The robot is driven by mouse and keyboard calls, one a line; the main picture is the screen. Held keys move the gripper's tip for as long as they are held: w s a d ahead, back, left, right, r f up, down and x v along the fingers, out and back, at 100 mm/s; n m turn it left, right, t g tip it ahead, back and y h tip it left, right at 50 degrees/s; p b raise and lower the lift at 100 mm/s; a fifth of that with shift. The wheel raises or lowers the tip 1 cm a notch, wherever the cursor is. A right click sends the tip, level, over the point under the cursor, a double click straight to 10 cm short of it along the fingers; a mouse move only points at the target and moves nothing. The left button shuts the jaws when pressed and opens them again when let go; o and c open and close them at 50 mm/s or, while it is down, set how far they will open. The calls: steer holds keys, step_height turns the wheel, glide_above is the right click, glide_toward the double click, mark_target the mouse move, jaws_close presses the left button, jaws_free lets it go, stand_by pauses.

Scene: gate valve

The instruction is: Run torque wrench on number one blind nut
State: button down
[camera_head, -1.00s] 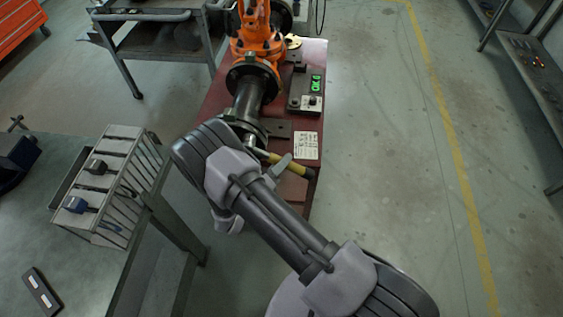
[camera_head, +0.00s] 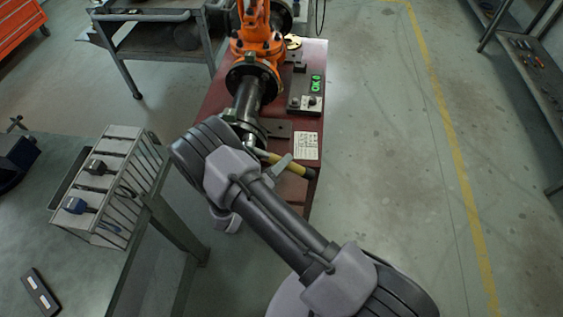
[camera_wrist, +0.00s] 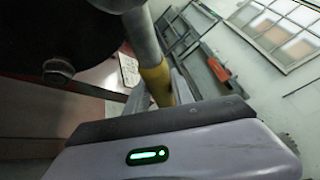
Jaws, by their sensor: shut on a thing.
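The torque wrench (camera_head: 299,170) has a yellow grip and a grey metal shaft. In the head view it juts out right of my arm, beside the near end of the dark pipe. My gripper (camera_wrist: 160,96) is shut on its yellow grip; the wrist view shows the shaft (camera_wrist: 143,38) rising from there towards a dark flange (camera_wrist: 90,25). A rounded bolt or nut end (camera_wrist: 58,70) shows under that flange; I cannot tell its number. The near pipe flange (camera_head: 250,130) is partly behind my arm. The wrench head and the nut's engagement are hidden.
The valve pipe (camera_head: 252,92) and orange valve body (camera_head: 257,40) stand on a dark red table. A slotted tool rack (camera_head: 120,175) stands on the left bench.

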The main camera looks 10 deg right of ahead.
stand_by(0.3)
steer(key=shift+s+a+p, duration=0.15)
steer(key=shift+s+a, duration=0.1)
steer(key=shift+s, duration=0.5)
steer(key=shift+s+a+p, duration=0.15)
steer(key=shift+s+a, duration=0.1)
steer(key=shift+s, duration=0.45)
steer(key=shift+s+a+p, duration=0.15)
steer(key=shift+s+a, duration=0.1)
steer(key=shift+s, duration=0.5)
steer(key=d+r, duration=0.4)
steer(key=r, duration=1.4)
steer(key=s+a+f+n+t+h+b, duration=0.2)
steer(key=s+a+f+n+h+b, duration=0.1)
steer(key=f+n, duration=0.4)
step_height(320, 180, down, 2)
steer(key=shift+s+a+n+t, duration=0.3)
steer(key=shift+s+a+t, duration=0.05)
steer(key=shift+s+t, duration=0.05)
